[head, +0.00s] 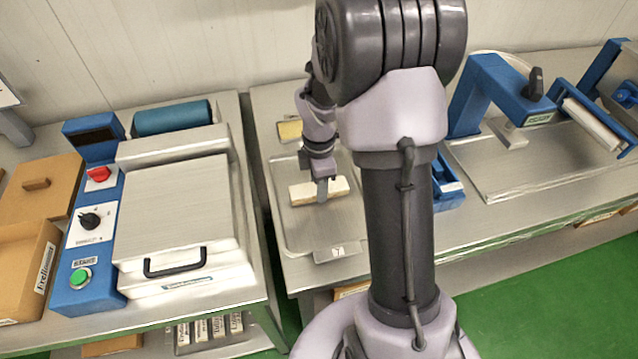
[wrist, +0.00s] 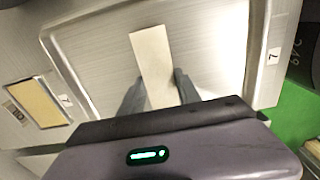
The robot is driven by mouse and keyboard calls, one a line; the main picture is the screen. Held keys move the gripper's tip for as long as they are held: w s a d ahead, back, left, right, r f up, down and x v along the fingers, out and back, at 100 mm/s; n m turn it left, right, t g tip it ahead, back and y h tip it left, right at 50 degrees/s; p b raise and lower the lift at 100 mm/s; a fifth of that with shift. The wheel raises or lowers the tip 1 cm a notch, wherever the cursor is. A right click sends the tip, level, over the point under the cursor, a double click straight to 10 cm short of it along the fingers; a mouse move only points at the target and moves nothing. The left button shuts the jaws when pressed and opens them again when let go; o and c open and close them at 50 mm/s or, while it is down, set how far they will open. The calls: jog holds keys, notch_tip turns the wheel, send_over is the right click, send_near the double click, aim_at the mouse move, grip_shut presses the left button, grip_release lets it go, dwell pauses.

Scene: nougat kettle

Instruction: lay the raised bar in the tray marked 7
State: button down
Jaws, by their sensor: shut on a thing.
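A pale cream bar (head: 318,190) is between the fingers of my gripper (head: 322,186), which is shut on it. The bar is over the metal tray marked 7 (head: 308,234), whose label (head: 338,250) is on its front edge. In the wrist view the bar (wrist: 151,58) points away from my gripper (wrist: 160,88), and the tray floor (wrist: 205,45) shows around it. I cannot tell whether the bar touches the tray floor. The near end of the bar is hidden by my gripper.
A yellowish block on a small plate (head: 289,130) lies behind the tray; it also shows in the wrist view (wrist: 38,102), by another 7 label. A blue and steel machine (head: 175,215) stands left. Blue-framed equipment (head: 490,95) stands right.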

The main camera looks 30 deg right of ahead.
jog(key=shift+f, duration=0.15)
jog(key=shift+c, duration=1.9)
grip_release()
notch_tip(320, 180, up, 8)
jog(key=p, duration=0.7)
